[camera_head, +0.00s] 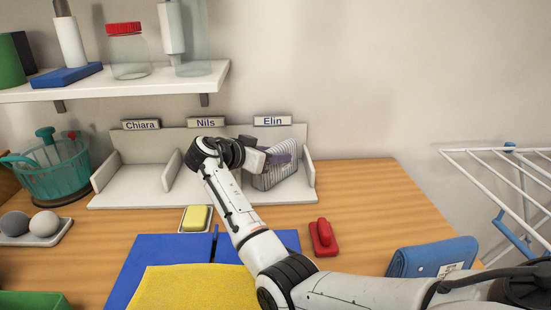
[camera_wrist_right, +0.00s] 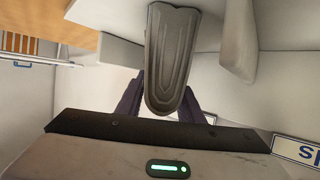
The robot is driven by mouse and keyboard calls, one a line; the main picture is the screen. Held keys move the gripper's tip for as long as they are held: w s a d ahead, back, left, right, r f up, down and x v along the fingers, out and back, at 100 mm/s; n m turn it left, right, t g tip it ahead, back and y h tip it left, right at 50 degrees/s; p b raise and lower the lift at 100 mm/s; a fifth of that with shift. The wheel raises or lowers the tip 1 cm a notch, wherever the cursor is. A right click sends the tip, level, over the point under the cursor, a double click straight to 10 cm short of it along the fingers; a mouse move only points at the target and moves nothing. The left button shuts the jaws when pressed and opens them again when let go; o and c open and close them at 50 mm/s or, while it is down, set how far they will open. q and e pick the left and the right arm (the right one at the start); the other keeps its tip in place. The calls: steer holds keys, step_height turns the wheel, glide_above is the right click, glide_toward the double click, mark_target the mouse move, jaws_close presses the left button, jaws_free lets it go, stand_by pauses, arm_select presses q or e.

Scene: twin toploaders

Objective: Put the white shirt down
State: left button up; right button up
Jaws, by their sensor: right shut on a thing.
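The white shirt (camera_head: 275,176) is a folded bundle that looks grey-white and striped in the head view. It is in the Elin section of the pale sorter (camera_head: 130,187), under the Elin label (camera_head: 272,120). My right gripper (camera_head: 281,158) is shut on its upper part. In the right wrist view the bundle (camera_wrist_right: 172,55) shows its layered grey edge between the dark fingers of the right gripper (camera_wrist_right: 160,103). I cannot tell whether its underside touches the sorter's floor. My left gripper is not in view.
Low dividers part the sorter's sections; Chiara (camera_head: 141,124) and Nils (camera_head: 205,122) look empty. In front lie a yellow cloth (camera_head: 190,288) on a blue board (camera_head: 150,250), soap (camera_head: 196,217), a red brush (camera_head: 323,238) and a folded blue cloth (camera_head: 432,256). A drying rack (camera_head: 500,180) stands right.

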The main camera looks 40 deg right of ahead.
steer(key=o, duration=1.2)
steer(key=shift+a+r, duration=0.1)
steer(key=shift+a, duration=0.1)
steer(key=p+v, duration=0.2)
steer(key=v, duration=0.9)
steer(key=shift+a+p, duration=0.3)
steer(key=shift+p, duration=0.05)
